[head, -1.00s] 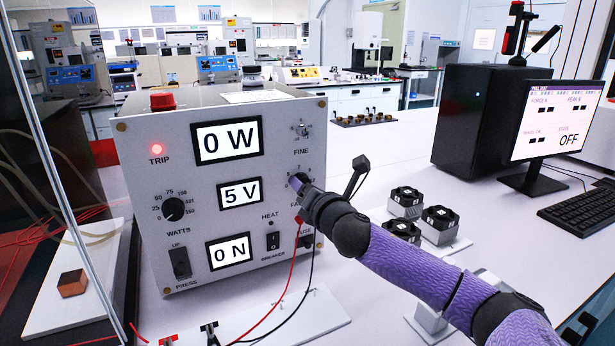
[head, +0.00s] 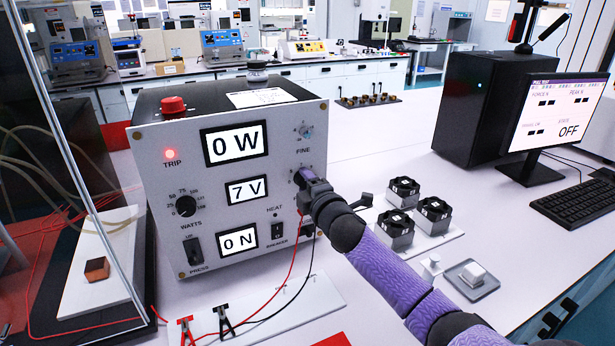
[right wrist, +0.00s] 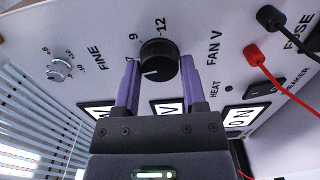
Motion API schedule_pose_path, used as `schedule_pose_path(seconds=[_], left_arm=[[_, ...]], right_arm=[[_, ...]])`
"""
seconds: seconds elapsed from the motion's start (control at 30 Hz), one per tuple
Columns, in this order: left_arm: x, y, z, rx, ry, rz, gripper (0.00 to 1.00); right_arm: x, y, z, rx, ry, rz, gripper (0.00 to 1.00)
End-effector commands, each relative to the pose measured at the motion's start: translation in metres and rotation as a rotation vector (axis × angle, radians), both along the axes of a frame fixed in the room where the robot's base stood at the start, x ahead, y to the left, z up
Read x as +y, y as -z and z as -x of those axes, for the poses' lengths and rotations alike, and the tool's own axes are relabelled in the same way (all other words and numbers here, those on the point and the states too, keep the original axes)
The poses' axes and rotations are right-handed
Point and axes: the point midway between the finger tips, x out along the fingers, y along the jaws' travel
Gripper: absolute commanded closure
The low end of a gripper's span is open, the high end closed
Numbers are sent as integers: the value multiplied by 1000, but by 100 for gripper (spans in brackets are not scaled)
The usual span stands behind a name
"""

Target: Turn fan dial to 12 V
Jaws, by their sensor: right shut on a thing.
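The fan dial (right wrist: 158,58) is a black round knob on the grey panel of the tester (head: 190,140). In the right wrist view it sits between the purple fingers of my right gripper (right wrist: 158,68), which is shut on it. A white mark on the knob points to the lower left; the numbers 9 and 12 show on the panel beyond it. In the head view my right gripper (head: 305,182) hides most of the dial. The voltage display (head: 248,189) reads 7 V. My left gripper is not in view.
The fine knob (head: 306,132) is above the fan dial and the watts knob (head: 185,206) is at the panel's left. Red and black leads (head: 299,250) hang below my arm. The trip lamp (head: 170,153) glows red. Several fans (head: 396,228) stand right of the tester.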

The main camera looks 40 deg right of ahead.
Motion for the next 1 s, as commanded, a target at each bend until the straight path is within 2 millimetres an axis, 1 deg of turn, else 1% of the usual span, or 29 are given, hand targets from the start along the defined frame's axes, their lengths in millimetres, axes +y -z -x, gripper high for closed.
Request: schedule_pose_path(seconds=[0.03, 0.27, 0.4, 0.57, 1.0], left_arm=[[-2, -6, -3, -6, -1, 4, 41], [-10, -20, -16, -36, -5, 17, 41], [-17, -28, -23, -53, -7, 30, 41], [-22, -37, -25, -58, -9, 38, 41], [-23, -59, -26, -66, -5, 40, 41]], right_arm=[[0, -3, 0, -12, 2, -44, 100], [0, -3, 0, -78, 3, -252, 100], [0, -3, 0, -118, 2, -379, 100], [0, -3, 0, -164, 2, -522, 100], [-1, -3, 0, -290, 3, -920, 100]])
